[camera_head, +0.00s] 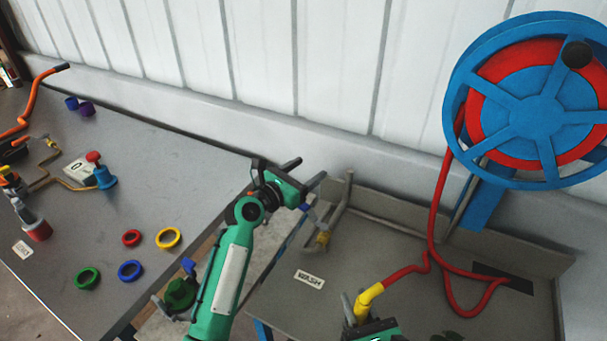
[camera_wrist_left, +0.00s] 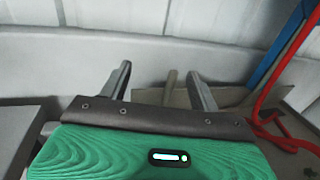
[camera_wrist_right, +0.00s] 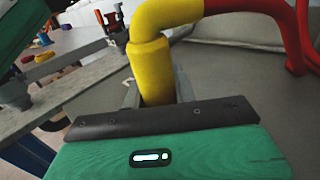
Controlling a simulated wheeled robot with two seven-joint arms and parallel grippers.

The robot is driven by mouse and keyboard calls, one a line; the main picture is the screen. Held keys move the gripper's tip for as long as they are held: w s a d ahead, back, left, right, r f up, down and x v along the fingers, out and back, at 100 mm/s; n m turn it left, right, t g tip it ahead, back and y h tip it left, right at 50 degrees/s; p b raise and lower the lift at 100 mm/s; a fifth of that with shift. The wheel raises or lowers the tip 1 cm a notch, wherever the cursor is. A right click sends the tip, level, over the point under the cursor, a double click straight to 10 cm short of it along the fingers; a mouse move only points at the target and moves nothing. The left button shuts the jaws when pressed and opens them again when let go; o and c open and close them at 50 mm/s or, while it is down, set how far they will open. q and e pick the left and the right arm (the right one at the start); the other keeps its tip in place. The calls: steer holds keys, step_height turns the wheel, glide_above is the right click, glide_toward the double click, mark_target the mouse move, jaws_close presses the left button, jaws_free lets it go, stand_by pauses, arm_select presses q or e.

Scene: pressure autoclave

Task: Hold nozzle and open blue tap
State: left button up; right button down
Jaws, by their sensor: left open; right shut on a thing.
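The yellow nozzle (camera_head: 368,298) is on the end of a red hose in the wash basin. My right gripper (camera_head: 362,313) is shut on it. The right wrist view shows the yellow nozzle (camera_wrist_right: 151,72) standing upright between the fingers, bending right into the red hose. The brass tap (camera_head: 323,238) sits on a grey pipe at the basin's left, with a small blue handle (camera_head: 309,212) partly hidden by my left gripper. My left gripper (camera_head: 306,172) is open and empty above and left of the tap. In the left wrist view, the pipe's top (camera_wrist_left: 170,84) shows between its fingers.
A wall stands behind.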

arm_select(q)
steer(key=shift+s+a+r+g, duration=0.1)
steer(key=shift+s+r+g, duration=0.05)
steer(key=shift+s+g, duration=0.2)
steer(key=c, duration=0.7)
steer(key=s, duration=0.1)
steer(key=s+a+m+g, duration=0.1)
steer(key=s+g, duration=0.1)
steer(key=shift+a+y, duration=0.3)
jaws_close()
steer(key=s+a+f+g+y, duration=0.1)
steer(key=s+a+g+y, duration=0.35)
steer(key=s+a, duration=0.4)
steer(key=w+d+f+n, duration=0.1)
steer(key=w+d+f, duration=0.5)
steer(key=w+f, duration=0.1)
steer(key=shift+w+d+f, duration=0.2)
steer(key=shift+w+f, duration=0.1)
